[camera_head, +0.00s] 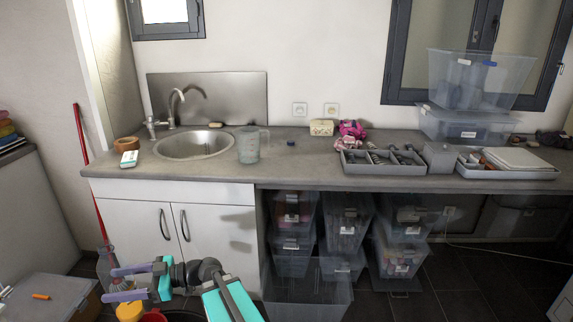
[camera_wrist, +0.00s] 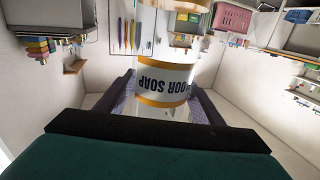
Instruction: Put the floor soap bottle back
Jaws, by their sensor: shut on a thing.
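The floor soap bottle (camera_wrist: 165,80) is clear, with a white label and orange bands. In the wrist view its lettering reads upside down, and the bottle stands between the two dark fingers of my gripper (camera_wrist: 162,98). My gripper is shut on it. In the head view my gripper (camera_head: 114,284) is at the lower left, in front of the white sink cabinet and below the counter top. A clear bottle shape (camera_head: 105,264) shows at its purple fingertips. The bottle's lower part is hard to make out there.
The grey counter (camera_head: 300,178) holds a sink (camera_head: 193,145), a clear jug (camera_head: 248,146), a divided tray (camera_head: 383,163) and stacked clear bins (camera_head: 470,125). More bins (camera_head: 345,220) stand under it. A grey box (camera_head: 45,295) and red pole (camera_head: 92,180) are at left.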

